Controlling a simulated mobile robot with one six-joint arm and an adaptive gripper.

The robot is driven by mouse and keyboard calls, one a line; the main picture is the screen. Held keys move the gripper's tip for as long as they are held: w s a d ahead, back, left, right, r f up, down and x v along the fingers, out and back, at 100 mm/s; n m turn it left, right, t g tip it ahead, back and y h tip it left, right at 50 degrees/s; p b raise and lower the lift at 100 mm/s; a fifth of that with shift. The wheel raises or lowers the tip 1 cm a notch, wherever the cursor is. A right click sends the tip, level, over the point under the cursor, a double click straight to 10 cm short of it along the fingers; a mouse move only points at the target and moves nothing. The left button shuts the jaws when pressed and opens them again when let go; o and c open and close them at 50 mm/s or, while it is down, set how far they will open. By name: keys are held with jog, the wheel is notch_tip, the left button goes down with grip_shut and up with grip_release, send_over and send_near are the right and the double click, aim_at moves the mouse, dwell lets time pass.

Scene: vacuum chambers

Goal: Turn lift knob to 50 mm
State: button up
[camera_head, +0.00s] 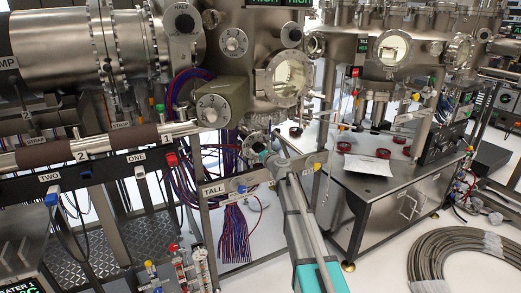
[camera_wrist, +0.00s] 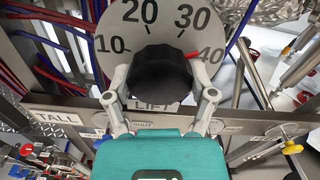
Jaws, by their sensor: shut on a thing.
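The lift knob (camera_wrist: 160,68) is a black round knob on a pale grey dial (camera_wrist: 118,22) in the wrist view. The dial shows 10, 20, 30 and 40. A red pointer (camera_wrist: 192,54) at the knob's upper right lies close to the 40, just on its 30 side. My gripper (camera_wrist: 161,82) is shut on the knob, one finger on each side. A LIFT label (camera_wrist: 155,106) shows partly below the knob, between the fingers. In the head view my gripper (camera_head: 262,153) reaches the frame at the centre; the dial there is small and mostly hidden.
A TALL label (camera_head: 214,189) and blue valve (camera_head: 238,187) sit on the frame left of my arm. A yellow-handled valve (camera_wrist: 291,147) is at right in the wrist view. Bundled wires (camera_head: 235,230) hang below. A metal cabinet (camera_head: 385,205) stands to the right.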

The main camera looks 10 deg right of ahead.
jog(key=m, duration=0.7)
jog(key=shift+d, duration=0.1)
jog(key=m, duration=0.6)
jog(key=shift+m, duration=0.3)
jog(key=o, duration=1.1)
jog(key=shift+f, duration=0.15)
jog(key=shift+c, duration=0.2)
jog(key=shift+s, duration=0.1)
